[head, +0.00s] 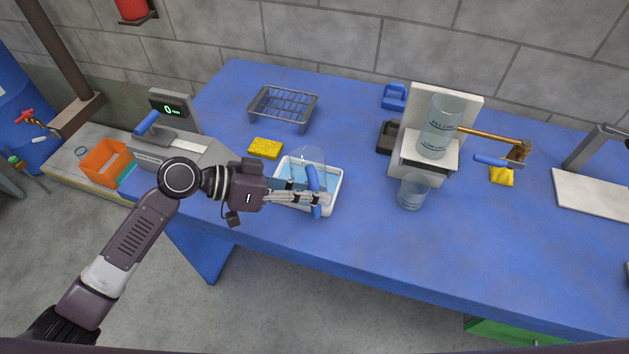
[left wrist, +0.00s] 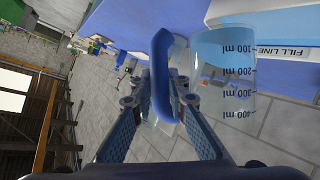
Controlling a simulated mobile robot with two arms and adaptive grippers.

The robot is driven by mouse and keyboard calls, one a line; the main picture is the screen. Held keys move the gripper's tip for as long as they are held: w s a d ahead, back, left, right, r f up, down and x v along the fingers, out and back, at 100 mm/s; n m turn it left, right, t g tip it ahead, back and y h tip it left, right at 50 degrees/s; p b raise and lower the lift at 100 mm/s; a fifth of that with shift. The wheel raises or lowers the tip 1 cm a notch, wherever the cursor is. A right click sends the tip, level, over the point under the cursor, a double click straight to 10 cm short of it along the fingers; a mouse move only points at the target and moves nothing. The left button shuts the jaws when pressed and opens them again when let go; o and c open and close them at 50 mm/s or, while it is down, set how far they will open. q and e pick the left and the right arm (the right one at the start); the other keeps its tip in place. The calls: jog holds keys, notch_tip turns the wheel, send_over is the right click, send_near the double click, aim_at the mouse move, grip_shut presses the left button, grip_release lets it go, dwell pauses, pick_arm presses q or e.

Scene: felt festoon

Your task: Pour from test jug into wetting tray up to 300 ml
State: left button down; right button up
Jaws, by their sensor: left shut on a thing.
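The clear test jug (head: 308,158) with a blue handle is over the white wetting tray (head: 339,184), which holds blue liquid. My left gripper (head: 319,198) is shut on the jug's handle, in front of the tray. In the left wrist view my left gripper (left wrist: 165,100) closes around the blue handle (left wrist: 162,68). The jug (left wrist: 225,85) there shows marks from 100 to 400 ml, with blue near the 100 ml mark; whether that is liquid inside I cannot tell. A FILL LINE label (left wrist: 286,51) shows behind it. The jug's exact tilt is unclear. My right gripper is out of view.
A yellow sponge (head: 265,148) and wire rack (head: 282,108) are behind the tray. A clear beaker (head: 412,191) stands to its right, before a white stand (head: 409,165) bearing a larger clear vessel (head: 440,125). A scale (head: 175,122) is at left. Blue tabletop is free at front right.

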pick_arm(q)
jog(key=shift+s+r+p, duration=0.1)
jog(key=shift+r+p, duration=0.2)
jog(key=shift+f, duration=0.25)
jog(key=shift+f+m+t+b, duration=0.3)
jog(key=shift+f+m+b, duration=0.1)
jog(key=shift+f+b, duration=0.55)
jog(key=shift+w+f+m+t+b, duration=0.2)
jog(key=shift+f+m+t+b, duration=0.35)
jog(key=shift+b, duration=0.45)
jog(key=b, duration=0.2)
jog(key=f+m+t+b, duration=0.1)
jog(key=b, duration=0.1)
jog(key=shift+w+a+f, duration=0.1)
jog(key=shift+w+f, duration=0.2)
jog(key=shift+w, duration=0.1)
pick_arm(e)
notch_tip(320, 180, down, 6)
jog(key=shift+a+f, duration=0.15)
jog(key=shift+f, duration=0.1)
